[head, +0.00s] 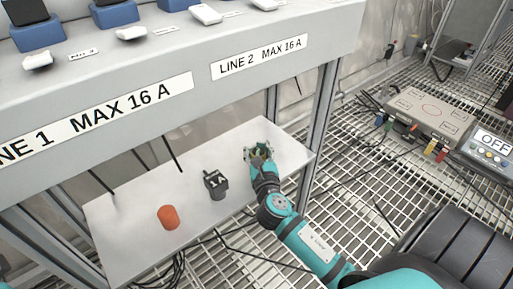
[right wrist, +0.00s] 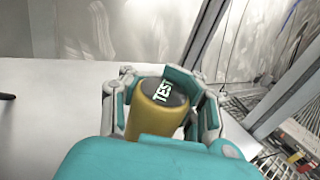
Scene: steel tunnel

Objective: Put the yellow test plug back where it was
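The yellow test plug (right wrist: 155,115) has a yellow body and a dark top marked TEST. In the right wrist view it sits between the fingers of my right gripper (right wrist: 165,95), which look closed against its sides. In the head view my right gripper (head: 259,153) is at the right end of the grey shelf (head: 130,217), and its fingers mostly hide the plug. I cannot tell whether the plug touches the shelf.
An orange plug (head: 169,217) and a black plug (head: 215,184) stand on the shelf left of my right gripper. The panel (head: 150,62) labelled LINE 1 and LINE 2 overhangs the shelf. A post (head: 321,107) rises near its right end. A box with coloured connectors (head: 431,110) lies right.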

